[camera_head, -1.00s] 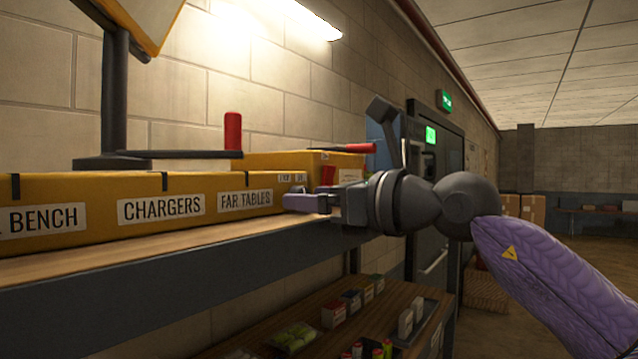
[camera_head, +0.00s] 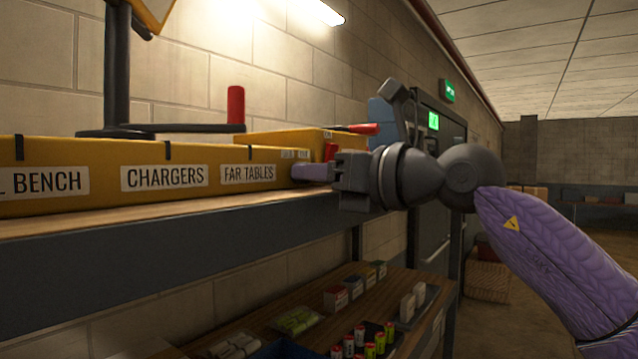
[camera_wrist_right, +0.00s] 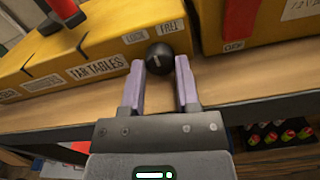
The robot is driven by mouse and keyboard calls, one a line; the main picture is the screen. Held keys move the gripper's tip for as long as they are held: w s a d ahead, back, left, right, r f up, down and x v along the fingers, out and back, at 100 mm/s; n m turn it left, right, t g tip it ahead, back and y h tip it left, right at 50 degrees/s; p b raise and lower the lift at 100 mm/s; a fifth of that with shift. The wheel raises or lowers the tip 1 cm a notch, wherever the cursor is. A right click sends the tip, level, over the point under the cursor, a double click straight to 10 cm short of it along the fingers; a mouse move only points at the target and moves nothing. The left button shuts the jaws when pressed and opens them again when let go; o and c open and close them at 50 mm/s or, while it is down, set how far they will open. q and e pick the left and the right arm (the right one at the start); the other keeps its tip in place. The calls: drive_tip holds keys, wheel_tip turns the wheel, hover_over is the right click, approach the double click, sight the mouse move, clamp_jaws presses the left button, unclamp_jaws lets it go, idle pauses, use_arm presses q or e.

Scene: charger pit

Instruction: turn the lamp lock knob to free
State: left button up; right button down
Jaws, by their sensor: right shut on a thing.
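The lamp lock knob (camera_wrist_right: 160,58) is a dark round knob with a small white mark, at the front of a yellow box (camera_wrist_right: 112,52). In the right wrist view it sits between the two purple fingers of my right gripper (camera_wrist_right: 159,72), which is shut on it. LOCK (camera_wrist_right: 134,37) and FREE (camera_wrist_right: 171,26) labels show on the box just beyond it. In the head view my right gripper (camera_head: 312,172) is at the right end of the yellow box front (camera_head: 95,158) and hides the knob. My left gripper is not in view.
A lamp stand (camera_head: 117,70) and a red-handled lever (camera_head: 235,105) stand over the box. Another yellow box (camera_wrist_right: 268,28) with an OFF label is close on the right. A lower shelf (camera_head: 290,335) holds batteries and small packs. The floor at the right looks open.

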drive_tip(key=shift+r, duration=0.1)
drive_tip(key=shift+c, duration=1.6)
unclamp_jaws()
drive_tip(key=shift+s+d, duration=0.1)
drive_tip(key=shift+d, duration=0.05)
drive_tip(key=b+v, duration=0.4)
drive_tip(key=v, duration=0.5)
drive_tip(key=shift+s+d, duration=0.2)
